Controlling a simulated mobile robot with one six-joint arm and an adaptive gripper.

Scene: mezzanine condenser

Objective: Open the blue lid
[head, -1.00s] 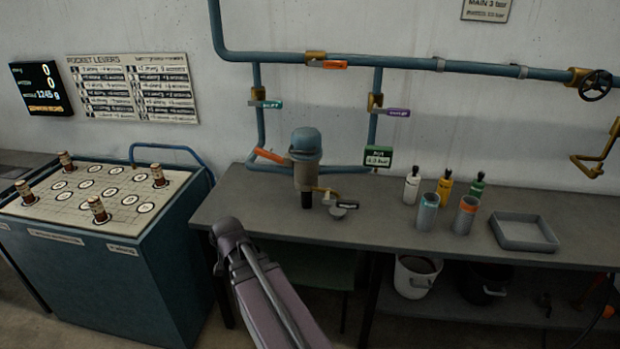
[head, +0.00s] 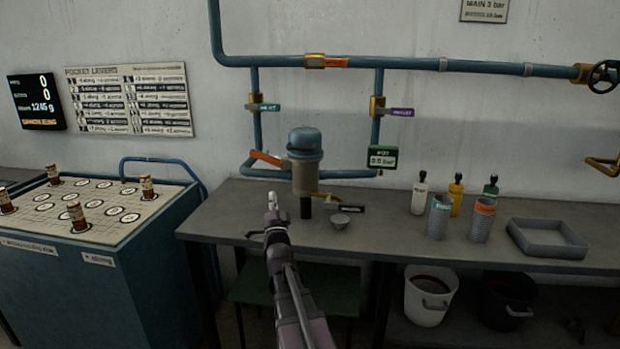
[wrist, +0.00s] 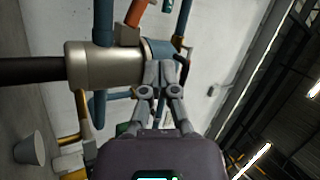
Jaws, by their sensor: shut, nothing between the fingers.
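The blue lid (head: 305,142) is a domed cap sitting shut on top of the beige pot body (head: 304,175), which stands on a dark stem above the bench. An orange lever (head: 266,158) sticks out at its left. My gripper (head: 272,203) is in front of and below the lid, to its left in the head view. In the wrist view the view is turned sideways; the pot body (wrist: 105,66) lies across, with the blue lid (wrist: 158,48) partly hidden behind my gripper (wrist: 161,68). The fingers are closed together and empty. I cannot tell whether they touch the lid.
Blue pipes with a teal valve handle (head: 263,107) and a purple one (head: 397,112) run behind the pot. A green gauge (head: 382,158) reads 0.0 bar. A small cup (head: 340,222), bottles, two canisters (head: 440,217) and a grey tray (head: 548,238) occupy the bench (head: 395,247).

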